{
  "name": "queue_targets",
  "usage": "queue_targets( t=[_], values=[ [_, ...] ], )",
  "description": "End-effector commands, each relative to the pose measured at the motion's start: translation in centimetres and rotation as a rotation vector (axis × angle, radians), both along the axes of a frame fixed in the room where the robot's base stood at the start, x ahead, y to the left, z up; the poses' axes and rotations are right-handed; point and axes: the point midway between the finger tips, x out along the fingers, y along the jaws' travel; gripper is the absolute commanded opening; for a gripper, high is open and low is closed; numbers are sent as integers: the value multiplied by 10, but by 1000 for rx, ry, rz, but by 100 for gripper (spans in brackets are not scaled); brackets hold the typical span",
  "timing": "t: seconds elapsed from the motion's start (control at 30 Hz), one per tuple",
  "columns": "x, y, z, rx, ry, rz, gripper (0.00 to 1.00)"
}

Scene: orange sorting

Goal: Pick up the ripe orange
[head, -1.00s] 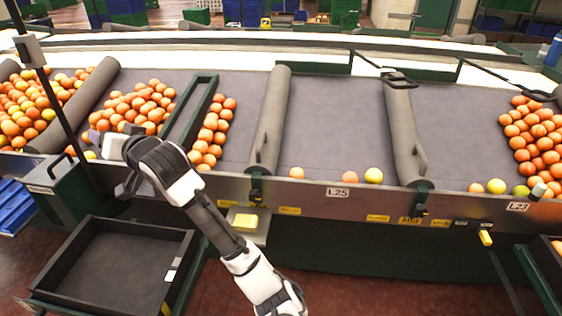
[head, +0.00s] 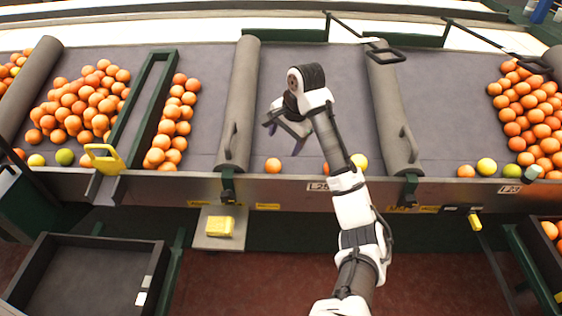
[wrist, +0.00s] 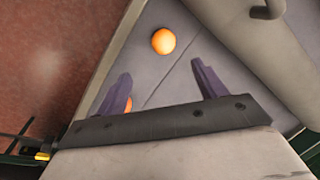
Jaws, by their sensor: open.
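In the head view, an orange fruit (head: 273,165) lies at the front edge of the middle lane. A yellower fruit (head: 358,161) lies to its right, partly behind my arm. My gripper (head: 284,141) hangs over this lane, just behind and above the orange fruit, open and empty. In the wrist view, my gripper's two purple fingers (wrist: 160,72) are spread apart. One orange fruit (wrist: 163,41) shows beyond the fingertips. Another orange patch (wrist: 128,105) shows beside the left finger, mostly hidden by it. I cannot tell which fruit is which there.
Grey padded dividers (head: 240,105) (head: 392,110) with handles bound the middle lane. Piled oranges (head: 85,100) fill the left lane, and more (head: 530,105) lie at the right. A metal front rail (head: 300,188) borders the lanes. A black tray (head: 80,275) stands below left.

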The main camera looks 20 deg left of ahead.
Motion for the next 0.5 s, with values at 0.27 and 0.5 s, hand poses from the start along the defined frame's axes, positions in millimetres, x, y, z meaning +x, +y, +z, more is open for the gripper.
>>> queue_targets(
  t=[0.27, 0.5],
  values=[
    [4, 16, -56, 3, 5, 3, 70],
    [8, 21, -76, 0, 0, 1, 70]
  ],
)
